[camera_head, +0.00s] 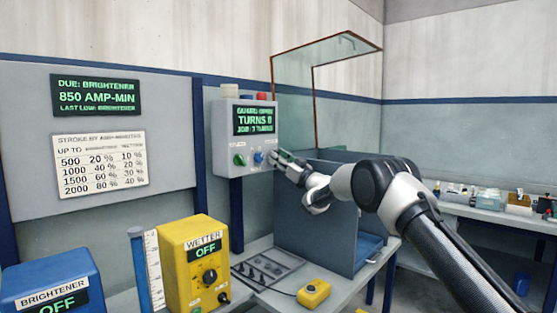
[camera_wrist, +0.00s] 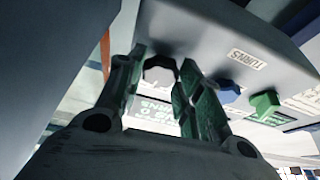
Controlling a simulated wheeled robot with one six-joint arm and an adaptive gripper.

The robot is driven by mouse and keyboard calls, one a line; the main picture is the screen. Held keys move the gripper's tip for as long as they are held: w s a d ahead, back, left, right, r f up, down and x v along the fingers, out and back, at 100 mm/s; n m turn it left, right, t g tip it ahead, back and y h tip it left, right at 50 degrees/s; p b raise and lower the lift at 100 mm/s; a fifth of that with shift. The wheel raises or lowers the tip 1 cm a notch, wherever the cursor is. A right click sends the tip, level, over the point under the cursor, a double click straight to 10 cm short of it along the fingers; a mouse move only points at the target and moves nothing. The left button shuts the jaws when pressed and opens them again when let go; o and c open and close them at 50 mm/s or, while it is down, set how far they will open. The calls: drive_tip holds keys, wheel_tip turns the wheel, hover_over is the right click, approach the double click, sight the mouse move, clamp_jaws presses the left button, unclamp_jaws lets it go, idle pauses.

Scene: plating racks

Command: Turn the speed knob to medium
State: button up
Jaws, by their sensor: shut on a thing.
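A grey wall box (camera_head: 225,128) carries a row of knobs below its green-lit screen (camera_head: 255,120). My gripper (camera_head: 277,157) is at the right end of this row in the head view.
Clear panels in a red-brown frame (camera_head: 325,52) stand right of the box. Below are a grey tank (camera_head: 330,225), a yellow WETTER box (camera_head: 190,250), a blue BRIGHTENER box (camera_head: 50,285) and a yellow button box (camera_head: 313,293). A shelf (camera_head: 490,215) holds small items at right.

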drive_tip(key=shift+f+n, duration=0.1)
drive_tip(key=shift+n, duration=0.4)
drive_tip(key=o, duration=1)
drive_tip(key=shift+d, duration=0.1)
drive_tip(key=v, duration=1.1)
drive_tip(key=shift+s+d+f, duration=0.1)
drive_tip(key=shift+s+d, duration=0.05)
drive_tip(key=shift+d, duration=0.25)
